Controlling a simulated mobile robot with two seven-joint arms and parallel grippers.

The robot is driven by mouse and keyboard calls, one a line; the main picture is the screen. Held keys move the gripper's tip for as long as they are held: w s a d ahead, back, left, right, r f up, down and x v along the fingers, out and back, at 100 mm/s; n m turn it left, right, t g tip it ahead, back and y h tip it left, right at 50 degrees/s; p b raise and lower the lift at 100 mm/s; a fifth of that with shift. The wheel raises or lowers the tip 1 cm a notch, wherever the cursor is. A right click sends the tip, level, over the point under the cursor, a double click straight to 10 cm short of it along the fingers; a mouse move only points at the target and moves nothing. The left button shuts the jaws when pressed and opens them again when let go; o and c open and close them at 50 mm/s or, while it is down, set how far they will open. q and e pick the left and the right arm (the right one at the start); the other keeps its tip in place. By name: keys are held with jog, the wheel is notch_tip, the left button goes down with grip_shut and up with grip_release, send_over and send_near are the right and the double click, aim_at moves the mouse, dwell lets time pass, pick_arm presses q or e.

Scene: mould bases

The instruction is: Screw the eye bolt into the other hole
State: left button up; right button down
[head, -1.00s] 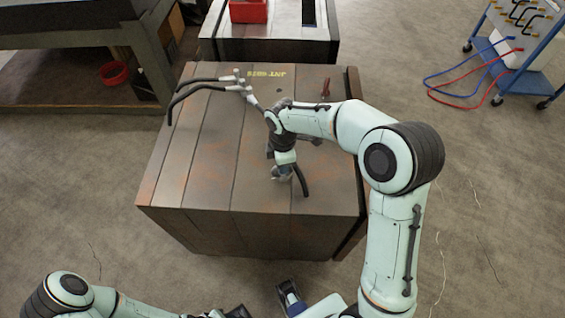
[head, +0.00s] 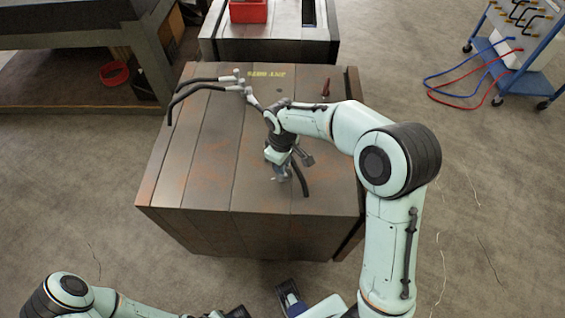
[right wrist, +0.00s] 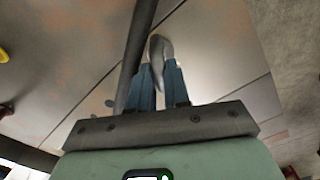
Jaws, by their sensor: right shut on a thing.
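The eye bolt (right wrist: 160,55) is a grey metal ring between the blue fingers of my right gripper (right wrist: 163,88) in the right wrist view. In the head view my right gripper (head: 281,176) is low over the near right part of the mould base's top (head: 215,175), pointing down and shut on the eye bolt. The bolt's shank and the hole under it are hidden, so I cannot tell how deep it sits. My left arm shows at the lower left edge of the head view; its fingers are not clear enough to read.
A dark hose (head: 302,180) stands right beside the right gripper and also runs past the bolt in the wrist view (right wrist: 137,50). Two more black hoses (head: 200,88) stick out at the far left. Another base with a red bin (head: 248,11) stands behind.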

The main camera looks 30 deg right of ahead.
jog(key=shift+s+a+f, duration=0.1)
jog(key=shift+s+f, duration=0.05)
jog(key=shift+f, duration=0.05)
jog(key=m, duration=0.9)
jog(key=shift+m+p, duration=0.3)
jog(key=shift+m, duration=0.6)
jog(key=m, duration=0.4)
jog(key=shift+m+p, duration=0.4)
jog(key=m, duration=0.2)
jog(key=shift+m, duration=0.3)
